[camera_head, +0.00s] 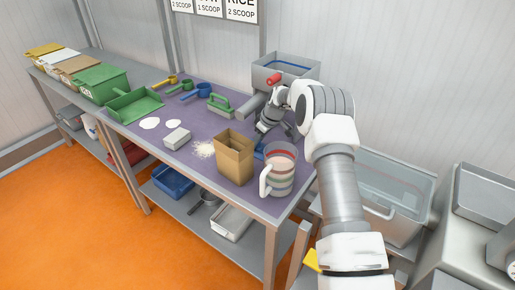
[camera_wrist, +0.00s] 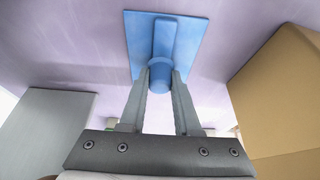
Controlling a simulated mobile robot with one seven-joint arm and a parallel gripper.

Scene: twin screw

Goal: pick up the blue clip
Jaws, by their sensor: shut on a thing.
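The blue clip (camera_wrist: 188,42) shows in the wrist view as a flat blue plate with a raised bar and a rounded end. My gripper (camera_wrist: 160,78) is shut on that rounded end, one finger on each side of it. In the head view a small blue part of the clip (camera_head: 259,153) shows between the cardboard box and the mug, below my gripper (camera_head: 261,136). The rest of it is hidden there. I cannot tell whether the clip touches the purple table top (camera_head: 187,104).
The open cardboard box (camera_head: 236,164) and a striped mug (camera_head: 281,172) stand close in front of my gripper. A grey hopper (camera_head: 284,72) stands behind it. A green brush (camera_head: 220,104), scoops and a grey block (camera_head: 177,138) lie to the left.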

